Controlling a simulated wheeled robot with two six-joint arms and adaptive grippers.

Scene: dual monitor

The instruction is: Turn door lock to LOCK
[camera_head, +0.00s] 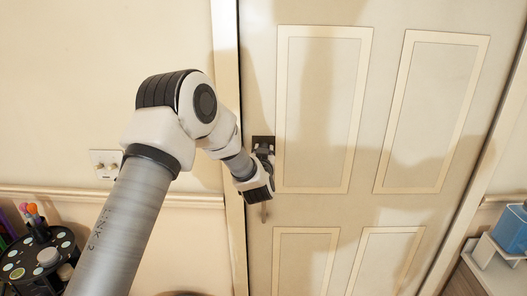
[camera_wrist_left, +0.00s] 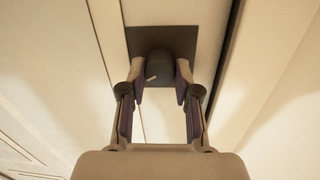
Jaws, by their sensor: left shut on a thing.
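The door lock is a dark square plate with a rounded dark knob. In the left wrist view the knob (camera_wrist_left: 160,66) sits between my fingers, with a small light mark on its lower left, and the plate (camera_wrist_left: 188,40) is behind it. My left gripper (camera_wrist_left: 161,82) is shut on the knob, one finger on each side. In the head view the plate (camera_head: 263,140) shows at the door's left edge, and my left gripper (camera_head: 263,160) covers the knob. The cream panelled door (camera_head: 383,150) is closed. My right gripper is not in view.
A light switch (camera_head: 105,163) is on the wall at left. A round dark organiser (camera_head: 40,262) stands at lower left, and a blue container (camera_head: 510,229) stands at right. The space before the door's right part is clear.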

